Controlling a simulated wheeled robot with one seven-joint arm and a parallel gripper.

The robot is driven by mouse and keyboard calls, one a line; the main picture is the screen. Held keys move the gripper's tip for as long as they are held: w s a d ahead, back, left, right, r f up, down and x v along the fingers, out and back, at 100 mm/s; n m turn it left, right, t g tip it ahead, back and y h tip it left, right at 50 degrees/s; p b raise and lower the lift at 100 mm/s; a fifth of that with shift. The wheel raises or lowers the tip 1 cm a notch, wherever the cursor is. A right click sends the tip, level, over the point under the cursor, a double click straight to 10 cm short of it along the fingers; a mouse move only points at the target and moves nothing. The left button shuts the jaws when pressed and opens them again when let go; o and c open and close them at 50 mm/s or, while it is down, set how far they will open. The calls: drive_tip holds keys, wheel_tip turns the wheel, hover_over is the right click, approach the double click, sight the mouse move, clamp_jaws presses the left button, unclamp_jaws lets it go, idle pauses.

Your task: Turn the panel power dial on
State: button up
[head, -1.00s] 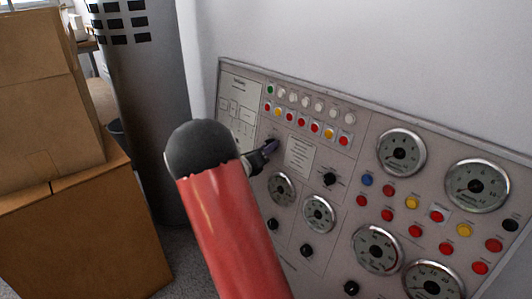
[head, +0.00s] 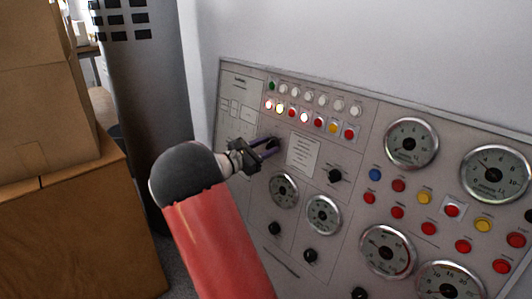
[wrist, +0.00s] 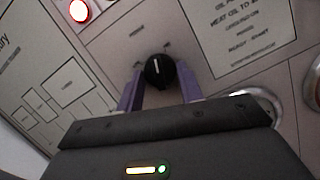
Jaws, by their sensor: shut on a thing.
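The black round dial (wrist: 160,71) with a white pointer line is on the grey panel and sits between my two purple fingers in the wrist view. Its pointer line stands nearly upright in that picture. My gripper (wrist: 160,90) is shut on the dial, with one finger at each side of it; the exact contact is hard to make out. In the head view my gripper (head: 274,147) reaches the upper left part of the panel (head: 345,160), and its fingers mostly cover the dial there.
Several gauges, such as one (head: 284,190) below my gripper, and other black knobs (head: 335,176) are close by. Rows of indicator lights (head: 304,118) run above; some glow. Cardboard boxes (head: 60,210) and a grey cylinder (head: 150,90) stand at the left.

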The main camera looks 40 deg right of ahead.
drive_tip(key=m+g+b, duration=0.1)
drive_tip(key=m, duration=0.2)
drive_tip(key=m+b, duration=0.1)
drive_tip(key=m, duration=0.2)
drive_tip(key=shift+w+g+y, duration=0.15)
drive_tip(key=shift+g+y, duration=0.25)
drive_tip(key=shift+r+m, duration=0.1)
drive_tip(key=shift+m, duration=0.3)
drive_tip(key=o, duration=1)
drive_tip(key=w+a, duration=0.1)
drive_tip(key=a, duration=0.6)
drive_tip(key=shift+a+p, duration=0.4)
drive_tip(key=shift+p, duration=0.05)
